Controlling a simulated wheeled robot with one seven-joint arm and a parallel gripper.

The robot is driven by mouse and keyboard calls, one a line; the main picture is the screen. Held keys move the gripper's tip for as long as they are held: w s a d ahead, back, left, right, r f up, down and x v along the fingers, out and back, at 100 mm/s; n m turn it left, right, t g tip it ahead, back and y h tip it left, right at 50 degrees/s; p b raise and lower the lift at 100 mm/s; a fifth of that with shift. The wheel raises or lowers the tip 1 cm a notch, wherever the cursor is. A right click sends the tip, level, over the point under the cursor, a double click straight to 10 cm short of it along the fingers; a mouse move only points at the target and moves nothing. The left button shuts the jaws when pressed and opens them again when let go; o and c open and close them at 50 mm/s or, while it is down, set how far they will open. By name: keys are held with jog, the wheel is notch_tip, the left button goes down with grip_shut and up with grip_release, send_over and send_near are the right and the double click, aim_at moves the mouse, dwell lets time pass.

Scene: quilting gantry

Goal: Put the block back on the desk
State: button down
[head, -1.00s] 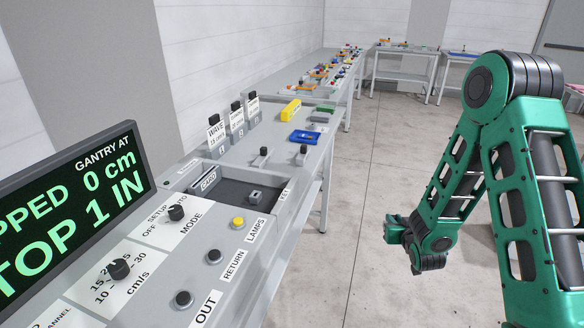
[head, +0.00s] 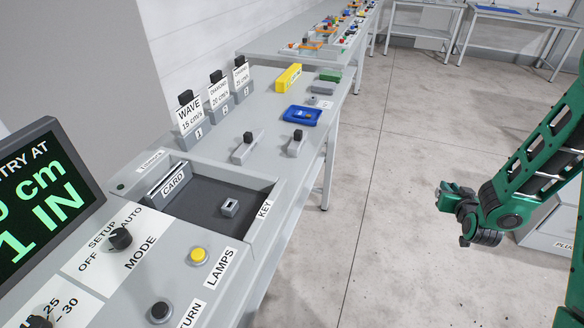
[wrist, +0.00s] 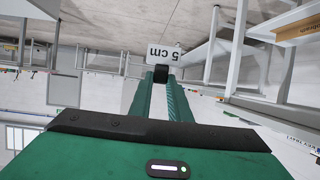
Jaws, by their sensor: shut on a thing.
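My gripper (head: 447,190) hangs over open floor, to the right of the desk (head: 268,122) and apart from it. In the wrist view my gripper (wrist: 161,78) is shut on a small block (wrist: 165,56) with a white face reading "5 cm" and a black part between the fingertips. The block cannot be made out in the head view. The grey desk runs along the wall. Three upright blocks with black tops and white cards stand on it, a WAVE block (head: 190,114), a DIAMOND block (head: 219,96) and a third block (head: 242,80).
A yellow box (head: 289,77), a blue tray (head: 301,116) and a green block (head: 330,74) lie on the desk. Two black-knobbed levers (head: 248,138) stand nearer. A sunken card tray (head: 200,195) and control panel (head: 135,232) are in front.

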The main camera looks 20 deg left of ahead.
dwell(0.3)
jog(key=s+a+r+n+y, duration=0.2)
jog(key=a+r, duration=0.2)
jog(key=a, duration=0.7)
jog(key=s+a+r+n+g+y, duration=0.1)
jog(key=a+r, duration=0.4)
jog(key=a, duration=0.5)
jog(key=s+a+r+n+y, duration=0.2)
jog(key=a+r, duration=0.2)
jog(key=a, duration=0.7)
jog(key=s+a+r+n+g+y, duration=0.1)
jog(key=s+a+r, duration=0.4)
jog(key=s+a, duration=0.25)
jog(key=s+a+r+n+y, duration=0.1)
jog(key=s+a+r+y, duration=0.1)
jog(key=s+a+r, duration=0.4)
jog(key=s+a+r+n+g+y, duration=0.1)
jog(key=s+a+r, duration=0.2)
jog(key=s+a, duration=0.6)
jog(key=shift+w+d+f, duration=1.2)
jog(key=shift+w+f, duration=0.2)
jog(key=shift+f, duration=0.4)
jog(key=shift+w+d+f, duration=1.15)
jog(key=shift+w+f, duration=0.2)
jog(key=shift+f, duration=0.45)
jog(key=shift+w+d+f, duration=1.2)
jog(key=shift+w+f, duration=0.2)
jog(key=shift+f, duration=0.4)
jog(key=shift+f, duration=0.15)
